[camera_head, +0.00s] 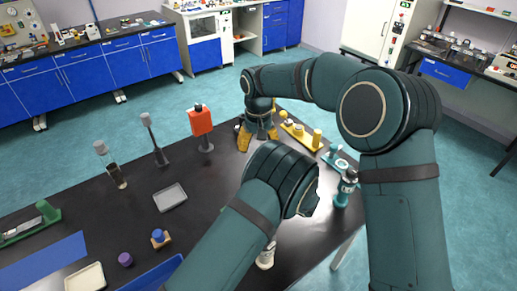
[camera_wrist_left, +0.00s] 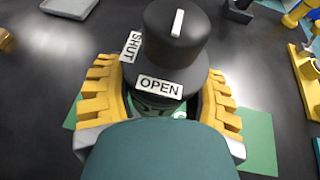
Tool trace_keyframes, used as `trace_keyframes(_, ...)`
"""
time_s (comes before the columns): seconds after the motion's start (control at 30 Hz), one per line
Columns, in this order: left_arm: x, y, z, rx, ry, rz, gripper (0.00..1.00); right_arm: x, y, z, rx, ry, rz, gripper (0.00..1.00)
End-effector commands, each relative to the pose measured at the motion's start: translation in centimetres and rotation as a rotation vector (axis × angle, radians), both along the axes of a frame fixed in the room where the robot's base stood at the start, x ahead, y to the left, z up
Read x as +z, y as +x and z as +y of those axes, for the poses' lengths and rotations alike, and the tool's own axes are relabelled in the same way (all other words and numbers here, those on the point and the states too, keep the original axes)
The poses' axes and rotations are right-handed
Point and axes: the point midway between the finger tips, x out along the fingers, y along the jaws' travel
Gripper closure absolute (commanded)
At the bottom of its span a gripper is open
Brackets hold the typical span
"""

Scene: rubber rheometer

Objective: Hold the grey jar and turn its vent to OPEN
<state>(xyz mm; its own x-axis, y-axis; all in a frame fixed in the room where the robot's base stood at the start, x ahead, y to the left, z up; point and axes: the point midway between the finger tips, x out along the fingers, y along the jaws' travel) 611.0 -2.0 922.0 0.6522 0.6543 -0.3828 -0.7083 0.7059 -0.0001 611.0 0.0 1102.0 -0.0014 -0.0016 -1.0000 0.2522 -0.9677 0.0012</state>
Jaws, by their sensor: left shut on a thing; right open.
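In the left wrist view the jar's dark grey vent cap (camera_wrist_left: 182,38) stands between my left gripper's yellow fingers (camera_wrist_left: 166,108). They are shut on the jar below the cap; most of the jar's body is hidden. A white SHUT label (camera_wrist_left: 131,46) is at the cap's left and a white OPEN label (camera_wrist_left: 160,86) at its near side. The white line on the cap's top roughly lines up with OPEN. In the head view my left forearm hides the jar and left gripper. My right gripper (camera_head: 258,141) is open, yellow fingers pointing down at the table's far side.
A yellow rack (camera_head: 300,134) is right of my right gripper. A teal-and-black bottle (camera_head: 345,188) stands near the right table edge. An orange block on a stand (camera_head: 201,121), a grey tray (camera_head: 170,198) and a purple knob (camera_head: 125,259) are on the left.

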Motion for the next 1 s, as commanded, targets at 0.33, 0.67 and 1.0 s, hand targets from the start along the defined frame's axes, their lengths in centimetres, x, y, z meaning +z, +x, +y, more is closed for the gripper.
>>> trace_keyframes(0.33, 0.0, 0.0, 0.0, 0.0, 0.001, -0.001, 0.29, 0.0, 0.0, 0.0, 0.0, 0.0, -0.001, 0.34)
trace_keyframes(0.67, 0.0, 0.0, 0.0, 0.0, 0.0, 0.0, 0.07, 0.0, 0.0, 0.0, 0.0, 0.0, -0.001, 0.34)
trace_keyframes(1.0, 1.5, -2.3, -2.5, -0.004, -0.001, -0.001, 0.07, 0.0, 0.0, 0.0, 0.0, 0.0, -0.001, 0.34)
